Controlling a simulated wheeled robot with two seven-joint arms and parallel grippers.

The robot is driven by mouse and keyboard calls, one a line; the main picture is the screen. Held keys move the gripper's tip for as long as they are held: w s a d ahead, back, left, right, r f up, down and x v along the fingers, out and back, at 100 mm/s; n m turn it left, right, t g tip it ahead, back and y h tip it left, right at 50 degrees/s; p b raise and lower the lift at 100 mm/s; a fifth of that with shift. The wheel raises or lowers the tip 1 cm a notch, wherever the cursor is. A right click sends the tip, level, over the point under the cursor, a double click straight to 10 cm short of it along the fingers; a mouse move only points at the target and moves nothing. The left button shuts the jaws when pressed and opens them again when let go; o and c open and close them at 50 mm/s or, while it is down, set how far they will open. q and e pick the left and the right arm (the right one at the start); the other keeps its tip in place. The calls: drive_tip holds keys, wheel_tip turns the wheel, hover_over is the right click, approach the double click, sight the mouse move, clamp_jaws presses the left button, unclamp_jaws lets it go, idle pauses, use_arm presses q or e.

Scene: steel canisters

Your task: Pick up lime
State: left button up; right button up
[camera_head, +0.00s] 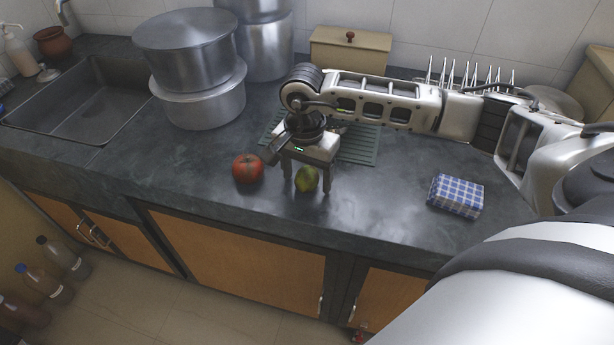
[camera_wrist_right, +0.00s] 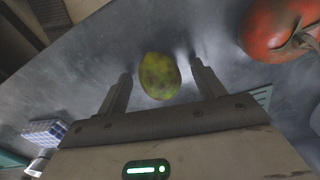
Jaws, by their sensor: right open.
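The lime (camera_head: 306,179) is green with yellowish patches and rests on the dark countertop near its front edge. My right gripper (camera_head: 307,188) is open above the counter, its fingers pointing down on either side of the lime in the head view. In the right wrist view the lime (camera_wrist_right: 160,76) shows between and just beyond the two fingertips (camera_wrist_right: 160,75), with a gap to each finger. I cannot tell whether the fingertips reach down beside it. My left gripper is not in view.
A red tomato (camera_head: 248,168) sits just left of the lime. Steel pots (camera_head: 200,105), a sink (camera_head: 85,105), a wooden box (camera_head: 350,50) and a green ribbed rack (camera_head: 360,146) stand behind. Counter between lime and checked box is clear.

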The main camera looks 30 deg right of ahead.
sight(305, 172)
drive_tip(key=c, duration=1.1)
drive_tip(key=shift+r, duration=0.1)
drive_tip(key=shift+r, duration=0.45)
drive_tip(key=r, duration=0.1)
drive_tip(key=r+b, duration=0.1)
drive_tip(key=shift+a+r, duration=0.25)
drive_tip(key=shift+r, duration=0.1)
drive_tip(key=s+a+r, duration=0.2)
drive_tip(key=a+r, duration=0.1)
drive_tip(key=a, duration=0.1)
drive_tip(key=s+a+r+b, duration=0.1)
drive_tip(key=s+a+r, duration=0.1)
drive_tip(key=a+r, duration=0.1)
drive_tip(key=s+a+r, duration=0.2)
drive_tip(key=a+r, duration=0.1)
drive_tip(key=a, duration=0.2)
drive_tip(key=shift+a+r, duration=0.1)
drive_tip(key=shift+r, duration=0.05)
